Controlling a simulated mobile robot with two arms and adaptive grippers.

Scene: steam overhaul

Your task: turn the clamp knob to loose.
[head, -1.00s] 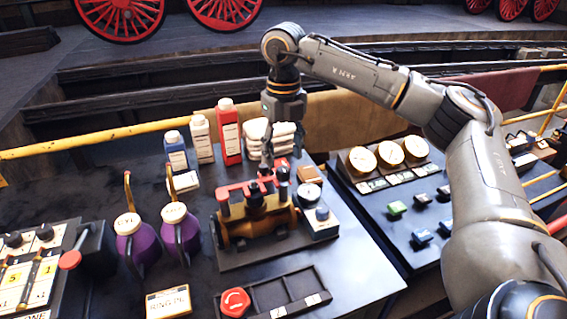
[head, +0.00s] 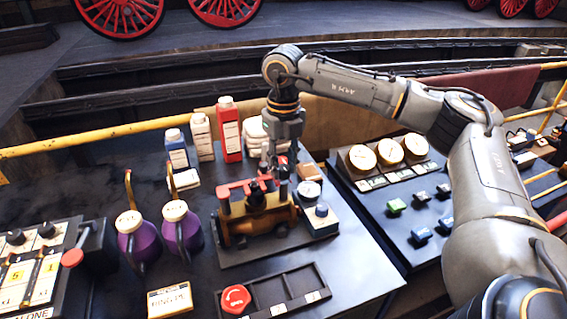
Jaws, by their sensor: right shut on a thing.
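A brass valve body (head: 262,222) sits on a dark fixture plate on the bench, under a red clamp bar (head: 238,186) with dark and red fittings on top. My right gripper (head: 267,172) points down at the back right end of the clamp bar, its fingers shut on what appears to be the clamp knob. The fingers largely hide the knob, so its setting cannot be read. My left gripper is not in view.
A small gauge box (head: 318,221) stands right of the valve. Purple oil cans (head: 183,236) stand to the left, and bottles, including a red one (head: 229,130), behind. A divided tray (head: 283,287) with a red round knob (head: 235,299) lies in front.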

